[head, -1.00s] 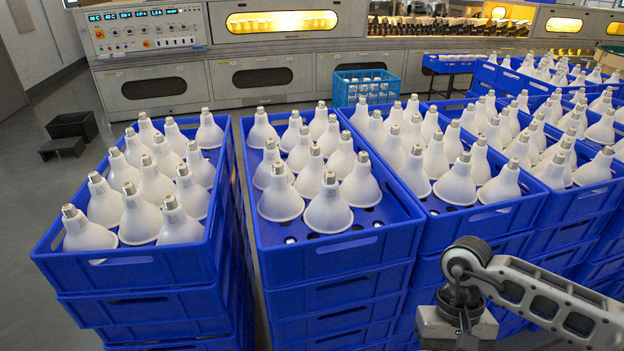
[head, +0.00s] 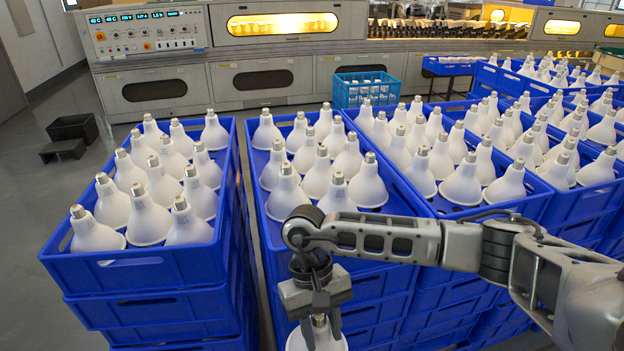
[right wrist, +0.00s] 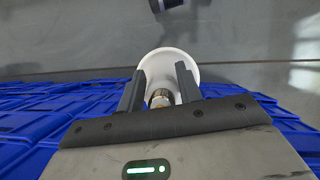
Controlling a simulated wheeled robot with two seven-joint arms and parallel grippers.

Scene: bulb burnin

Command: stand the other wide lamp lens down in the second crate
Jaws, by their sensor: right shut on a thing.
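My right gripper (head: 319,322) is shut on a white wide lamp (head: 300,342) at the bottom edge of the head view. The lamp's metal cap is up between the fingers and its wide end is down; its lower part is cut off. It also shows in the right wrist view (right wrist: 166,62), with the cap between the fingers. The lamp is in front of the second crate (head: 262,225), a blue crate in the middle with several white lamps standing caps up. My right arm hides this crate's front part. My left gripper is not in view.
A blue crate (head: 150,278) full of similar lamps stands at the left, on a stack. More filled blue crates (head: 525,205) stand close at the right. A narrow gap separates the left and second stacks. A long oven-like machine (head: 270,75) runs along the back.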

